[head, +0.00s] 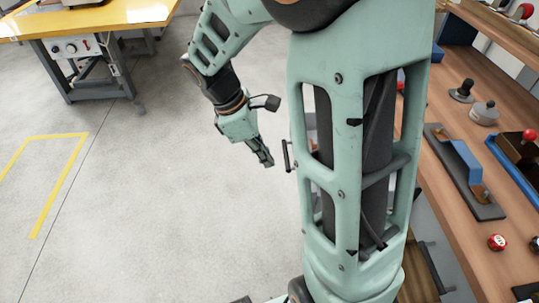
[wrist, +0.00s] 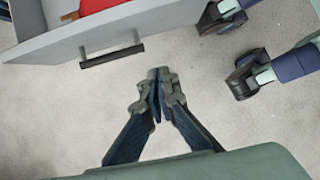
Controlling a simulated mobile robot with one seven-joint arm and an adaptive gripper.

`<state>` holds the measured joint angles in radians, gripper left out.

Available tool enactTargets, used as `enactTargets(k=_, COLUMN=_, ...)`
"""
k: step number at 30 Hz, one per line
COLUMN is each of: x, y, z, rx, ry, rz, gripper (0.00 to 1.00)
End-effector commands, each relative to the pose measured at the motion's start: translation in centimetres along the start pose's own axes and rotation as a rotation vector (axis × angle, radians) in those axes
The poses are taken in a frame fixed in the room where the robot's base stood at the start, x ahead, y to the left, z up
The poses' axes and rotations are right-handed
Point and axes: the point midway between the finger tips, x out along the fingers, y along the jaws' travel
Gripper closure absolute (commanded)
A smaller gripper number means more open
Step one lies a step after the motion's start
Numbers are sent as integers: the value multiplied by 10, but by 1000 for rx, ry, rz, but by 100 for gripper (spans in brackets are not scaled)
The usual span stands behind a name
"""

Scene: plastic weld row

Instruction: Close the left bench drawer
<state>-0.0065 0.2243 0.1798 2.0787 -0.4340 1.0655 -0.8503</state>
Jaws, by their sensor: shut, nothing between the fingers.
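A grey drawer (wrist: 150,22) stands pulled out in the upper left of the wrist view, with a dark bar handle (wrist: 112,56) on its front. Part of a red thing (wrist: 95,5) shows inside it. I cannot tell from the wrist view alone which bench drawer this is. My gripper (wrist: 155,90) is shut and empty, just in front of the drawer front and to the right of the handle, apart from it. In the head view my gripper (head: 266,160) points down to the right, close to a dark handle (head: 287,157); my arm hides the drawer behind it.
A yellow-topped table (head: 90,18) stands at the upper left. The grey floor (head: 170,200) between is clear, with a yellow line (head: 62,180).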

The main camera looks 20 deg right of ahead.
Motion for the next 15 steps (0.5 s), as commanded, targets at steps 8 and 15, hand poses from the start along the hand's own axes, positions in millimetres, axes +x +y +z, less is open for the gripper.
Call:
enactTargets(k=8, x=65, y=0, z=-1, rx=1, ry=-1, rz=-2, gripper=100)
enactTargets(k=15, x=89, y=1, z=22, rx=6, ry=0, rz=3, gripper=100)
